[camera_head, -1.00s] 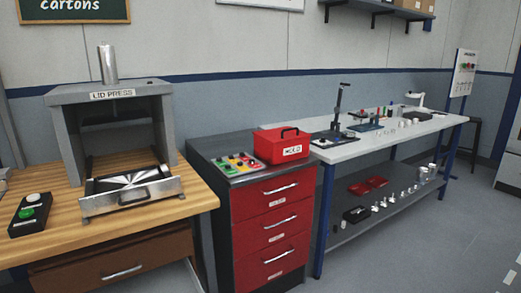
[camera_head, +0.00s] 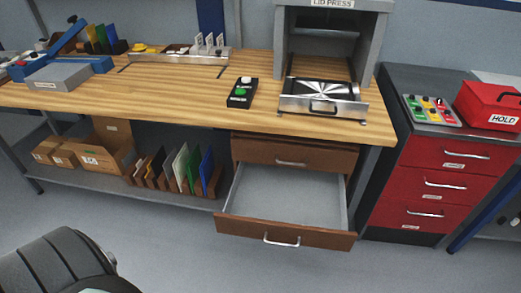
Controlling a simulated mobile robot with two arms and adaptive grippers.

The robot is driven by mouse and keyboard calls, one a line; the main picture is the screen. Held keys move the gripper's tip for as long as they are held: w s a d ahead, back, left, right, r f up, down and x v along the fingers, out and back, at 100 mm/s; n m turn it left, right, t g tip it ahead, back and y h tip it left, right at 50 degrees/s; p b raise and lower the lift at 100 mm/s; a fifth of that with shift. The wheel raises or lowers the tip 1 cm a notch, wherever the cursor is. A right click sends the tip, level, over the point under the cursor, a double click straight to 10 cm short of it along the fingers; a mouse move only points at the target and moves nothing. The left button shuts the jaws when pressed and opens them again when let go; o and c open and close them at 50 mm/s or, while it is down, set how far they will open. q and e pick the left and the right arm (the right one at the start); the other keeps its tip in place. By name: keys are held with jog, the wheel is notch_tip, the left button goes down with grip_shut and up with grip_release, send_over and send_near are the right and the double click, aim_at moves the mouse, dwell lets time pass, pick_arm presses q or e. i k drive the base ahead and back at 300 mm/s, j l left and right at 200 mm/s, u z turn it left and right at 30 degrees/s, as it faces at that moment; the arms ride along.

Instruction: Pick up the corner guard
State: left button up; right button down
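I cannot make out a corner guard for certain in the head view. Small yellow pieces (camera_head: 146,48) lie at the back of the wooden bench (camera_head: 180,98), too small to identify. The lower drawer (camera_head: 285,234) under the bench is pulled open and its visible inside looks empty. Neither of my grippers is in view. A dark rounded part at the lower left looks like part of my own arm.
The lid press (camera_head: 330,60) stands on the bench's right end, beside a button box (camera_head: 241,92). Cardboard boxes (camera_head: 105,150) and upright coloured panels (camera_head: 182,168) fill the lower shelf. A red drawer cabinet (camera_head: 438,185) stands at the right. The floor in front is clear.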

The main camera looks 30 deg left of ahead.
aim_at(106, 87)
jog(key=u, duration=1)
